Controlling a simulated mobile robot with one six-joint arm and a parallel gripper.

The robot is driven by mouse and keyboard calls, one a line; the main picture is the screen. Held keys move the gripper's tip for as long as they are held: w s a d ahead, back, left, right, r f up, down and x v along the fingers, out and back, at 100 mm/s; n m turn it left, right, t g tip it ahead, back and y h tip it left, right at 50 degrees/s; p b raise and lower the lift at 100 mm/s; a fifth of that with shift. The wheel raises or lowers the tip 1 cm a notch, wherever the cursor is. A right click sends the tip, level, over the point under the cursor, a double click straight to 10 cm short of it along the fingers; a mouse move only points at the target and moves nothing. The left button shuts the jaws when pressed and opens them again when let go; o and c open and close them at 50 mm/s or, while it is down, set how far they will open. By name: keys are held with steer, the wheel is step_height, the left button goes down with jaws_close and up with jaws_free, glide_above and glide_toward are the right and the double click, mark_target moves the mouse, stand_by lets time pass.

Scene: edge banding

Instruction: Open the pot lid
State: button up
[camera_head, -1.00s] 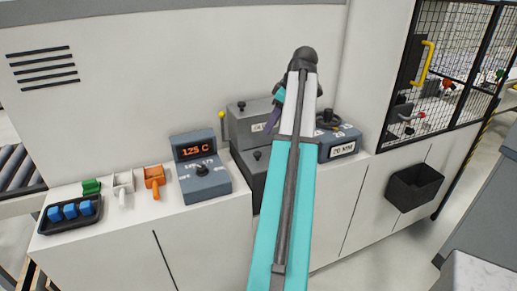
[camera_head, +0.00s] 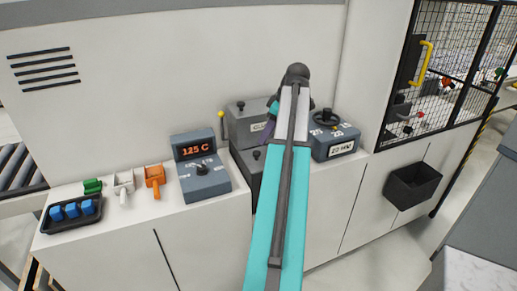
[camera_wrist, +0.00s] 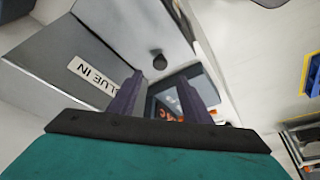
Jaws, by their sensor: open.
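The grey glue pot (camera_head: 239,126) stands on the white counter, left of my arm. Its upper box has a small dark knob (camera_head: 241,105) on top and a label partly hidden by my arm. A lower dark section has another knob (camera_head: 257,155). In the wrist view the grey box (camera_wrist: 120,60) shows a "GLUE IN" label, with a dark round knob (camera_wrist: 159,62) beyond my fingers. My gripper (camera_wrist: 158,97) is open and empty, its two purple fingers apart. In the head view my arm mostly hides it, just right of the pot.
A "125 C" dial unit (camera_head: 200,165) stands left of the pot, a "20 MM" dial unit (camera_head: 335,140) right. A yellow-knobbed lever (camera_head: 222,122) rises beside the pot.

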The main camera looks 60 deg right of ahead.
mark_target(257, 152)
steer(key=shift+p+x, duration=1.4)
steer(key=shift+x, duration=3.05)
